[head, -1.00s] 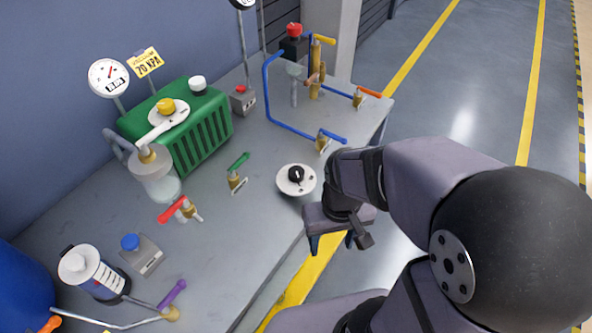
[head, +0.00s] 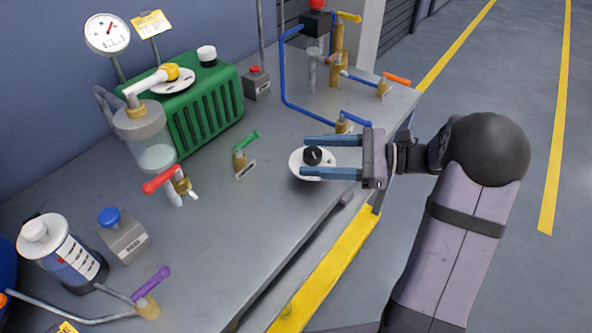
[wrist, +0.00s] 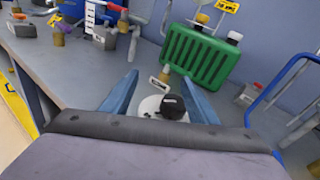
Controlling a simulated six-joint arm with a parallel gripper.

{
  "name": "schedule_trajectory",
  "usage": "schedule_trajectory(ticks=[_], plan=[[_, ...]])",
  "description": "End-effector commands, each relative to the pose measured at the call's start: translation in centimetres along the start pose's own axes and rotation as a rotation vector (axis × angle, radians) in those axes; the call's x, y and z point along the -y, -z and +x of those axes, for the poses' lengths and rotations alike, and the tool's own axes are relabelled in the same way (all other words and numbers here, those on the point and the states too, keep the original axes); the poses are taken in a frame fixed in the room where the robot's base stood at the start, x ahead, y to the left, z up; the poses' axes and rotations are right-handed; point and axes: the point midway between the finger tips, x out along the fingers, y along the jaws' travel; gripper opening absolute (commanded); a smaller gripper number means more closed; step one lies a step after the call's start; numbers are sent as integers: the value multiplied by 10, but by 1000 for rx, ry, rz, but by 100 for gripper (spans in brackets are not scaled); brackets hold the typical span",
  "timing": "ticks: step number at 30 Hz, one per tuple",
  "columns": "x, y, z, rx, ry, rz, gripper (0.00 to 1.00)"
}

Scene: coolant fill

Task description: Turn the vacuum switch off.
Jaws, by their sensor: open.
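A black rotary switch knob (head: 313,155) sits on a round white dial plate (head: 303,172) near the table's front edge. Its markings are too small to read, so I cannot tell its setting. My gripper (head: 302,156) is open, with one blue finger on each side of the knob and a gap to each. In the wrist view, the knob (wrist: 172,106) and the white plate (wrist: 149,106) show between the fingers, with the knob nearer the right one. I cannot tell the fingers' exact height above the plate.
A small green-handled valve (head: 240,158) and a red-handled valve (head: 163,180) are left of the dial. A blue-handled valve (head: 345,124) stands close behind my fingers.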

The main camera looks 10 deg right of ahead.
Motion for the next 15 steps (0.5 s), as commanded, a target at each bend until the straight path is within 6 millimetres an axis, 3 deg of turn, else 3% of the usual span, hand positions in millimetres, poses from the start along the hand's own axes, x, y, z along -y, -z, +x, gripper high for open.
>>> schedule_trajectory(ticks=[1, 3, 9, 15], plan=[[16, 10, -13, 65, 62, 22, 54], [27, 12, -20, 111, 106, 67, 54], [26, 42, -17, 102, 135, 170, 54], [26, 45, -16, 99, 138, 180, 54]])
